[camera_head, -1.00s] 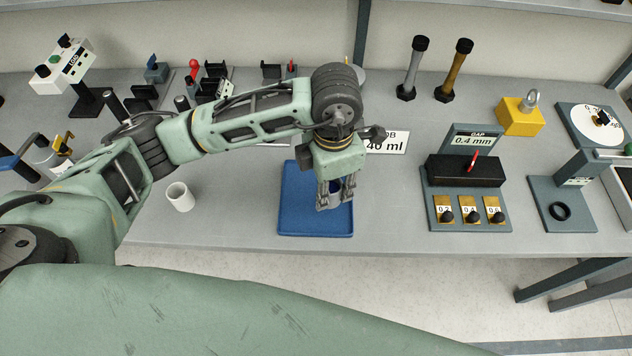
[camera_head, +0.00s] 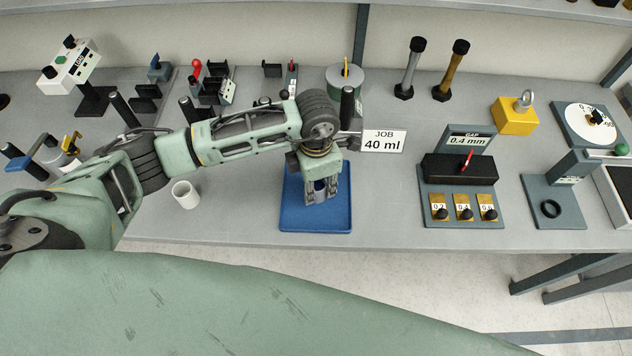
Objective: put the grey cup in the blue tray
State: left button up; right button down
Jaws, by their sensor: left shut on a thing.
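The blue tray (camera_head: 316,222) lies flat on the bench near its front edge. My left gripper (camera_head: 321,193) comes in from the left and points down over the tray. It is shut on the grey cup (camera_head: 320,197), which is mostly hidden by the fingers. I cannot tell whether the cup touches the tray floor. My right gripper is not in view.
A white cup (camera_head: 185,195) stands on the bench left of the tray. A "40 ml" sign (camera_head: 383,141) stands behind the tray to the right. A gap gauge stand (camera_head: 459,170) is further right. The bench between tray and stand is clear.

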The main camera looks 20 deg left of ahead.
pick_arm(q)
jog(key=o, duration=0.7)
jog(key=shift+f, duration=0.15)
jog(key=shift+c, duration=0.2)
jog(key=o, duration=0.5)
jog(key=shift+c, duration=0.2)
jog(key=shift+r, duration=0.25)
jog(key=shift+w+r, duration=0.1)
jog(key=shift+r, duration=0.25)
notch_tip(320, 180, up, 11)
jog(key=b, duration=0.3)
jog(key=shift+r+b, duration=0.15)
jog(key=shift+b, duration=0.25)
